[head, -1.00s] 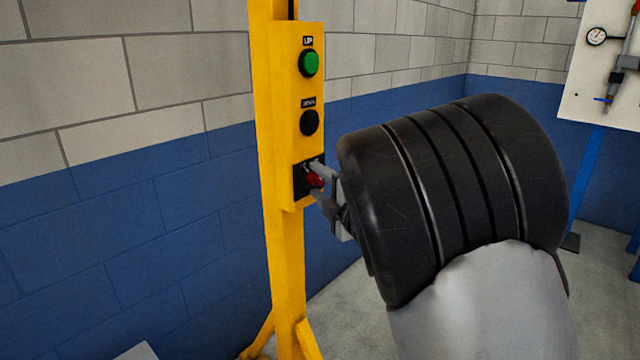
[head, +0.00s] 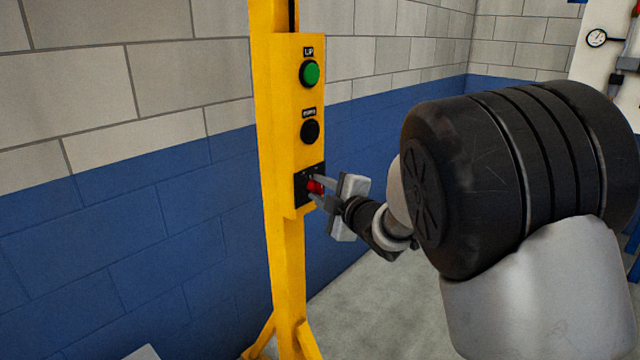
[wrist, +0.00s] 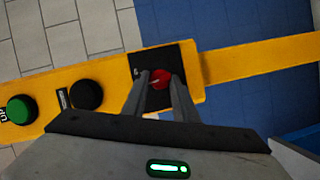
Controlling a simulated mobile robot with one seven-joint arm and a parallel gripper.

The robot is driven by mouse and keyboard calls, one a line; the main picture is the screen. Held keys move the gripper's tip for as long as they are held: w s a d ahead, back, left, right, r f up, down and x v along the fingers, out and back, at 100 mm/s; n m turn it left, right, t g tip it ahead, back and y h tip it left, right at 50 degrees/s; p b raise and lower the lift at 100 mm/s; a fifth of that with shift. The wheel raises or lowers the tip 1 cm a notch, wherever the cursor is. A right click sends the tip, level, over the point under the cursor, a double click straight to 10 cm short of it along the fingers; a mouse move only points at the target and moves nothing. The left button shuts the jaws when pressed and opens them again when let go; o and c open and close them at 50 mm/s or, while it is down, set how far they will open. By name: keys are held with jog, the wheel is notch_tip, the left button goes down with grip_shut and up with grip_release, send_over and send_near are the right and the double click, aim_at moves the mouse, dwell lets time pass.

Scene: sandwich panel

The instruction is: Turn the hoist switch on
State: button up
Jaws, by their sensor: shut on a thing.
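The hoist switch is a red knob (head: 315,187) on a black plate, low on the yellow control panel (head: 283,120). In the wrist view the red knob (wrist: 159,79) has a pale mark on its face that lies at a slant to the panel's length. My gripper (head: 318,190) reaches the knob from the right. In the wrist view my gripper's fingers (wrist: 165,88) stand on either side of the knob and are shut on it. The knob's sides are partly hidden by the fingers, and the plate's lettering is too small to read.
Above the switch on the panel are a green UP button (head: 310,74) and a black button (head: 310,131). The panel sits on a yellow post (head: 288,270) with feet on the floor. A block wall stands behind. A white board with a gauge (head: 597,38) is at the far right.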

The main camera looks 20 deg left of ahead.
jog(key=m+g+p, duration=0.1)
jog(key=m+p, duration=0.1)
jog(key=p, duration=0.2)
jog(key=m+g+p, duration=0.1)
jog(key=m+p, duration=0.1)
jog(key=p, duration=0.2)
jog(key=m+g+p, duration=0.1)
jog(key=m+p, duration=0.1)
jog(key=p, duration=0.2)
jog(key=shift+w+d+r, duration=0.15)
jog(key=shift+w+r, duration=0.1)
jog(key=shift+r, duration=0.15)
jog(key=o, duration=1)
jog(key=shift+f, duration=0.1)
jog(key=shift+g, duration=0.3)
jog(key=v, duration=1.7)
jog(key=shift+s+d, duration=0.1)
jog(key=shift+s, duration=0.15)
